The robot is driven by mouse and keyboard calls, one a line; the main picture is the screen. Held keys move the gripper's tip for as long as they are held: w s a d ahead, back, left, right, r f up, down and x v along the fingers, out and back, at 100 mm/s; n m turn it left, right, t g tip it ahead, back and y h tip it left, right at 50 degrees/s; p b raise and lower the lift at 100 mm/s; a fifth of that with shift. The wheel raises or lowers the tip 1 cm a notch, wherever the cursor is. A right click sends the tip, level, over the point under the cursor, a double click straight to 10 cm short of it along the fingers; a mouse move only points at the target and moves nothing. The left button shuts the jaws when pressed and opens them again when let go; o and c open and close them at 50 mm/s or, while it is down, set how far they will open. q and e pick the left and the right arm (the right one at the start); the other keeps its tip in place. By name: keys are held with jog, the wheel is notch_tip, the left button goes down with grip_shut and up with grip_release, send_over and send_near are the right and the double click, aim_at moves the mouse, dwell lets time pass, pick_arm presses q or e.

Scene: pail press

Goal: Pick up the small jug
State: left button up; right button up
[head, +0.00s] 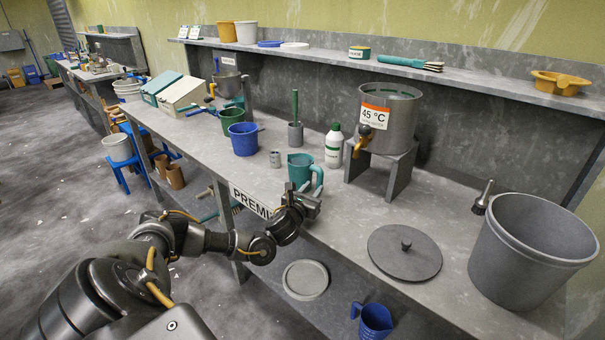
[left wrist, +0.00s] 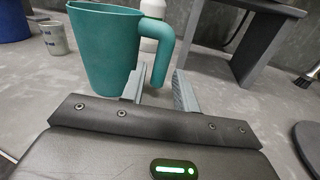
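The teal jug (head: 299,168) stands upright on the grey bench, with its handle on the right side. It fills the upper left of the left wrist view (left wrist: 104,50), its handle (left wrist: 163,52) curving down toward my fingers. My left gripper (head: 306,196) is at the bench's front edge, just in front of the jug. In the left wrist view its two fingers (left wrist: 160,90) are apart, with the handle's lower part showing in the gap between them. I cannot tell whether they touch it. My right gripper is not in view.
A white bottle (head: 333,146) stands behind the jug, and a small grey cup (head: 275,159) to its left. A dispenser (head: 388,118) on a stand (head: 398,175), a round lid (head: 404,252) and a grey pail (head: 530,250) are to the right. A blue jug (head: 375,321) is below.

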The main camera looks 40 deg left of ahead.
aim_at(319, 182)
pick_arm(q)
jog(key=shift+w+a, duration=0.1)
jog(key=shift+w, duration=0.3)
jog(key=p+x, duration=0.1)
jog(key=x, duration=0.3)
jog(key=shift+w+r, duration=0.1)
jog(key=shift+w, duration=0.45)
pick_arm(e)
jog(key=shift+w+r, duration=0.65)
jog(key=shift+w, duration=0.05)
pick_arm(q)
grip_shut()
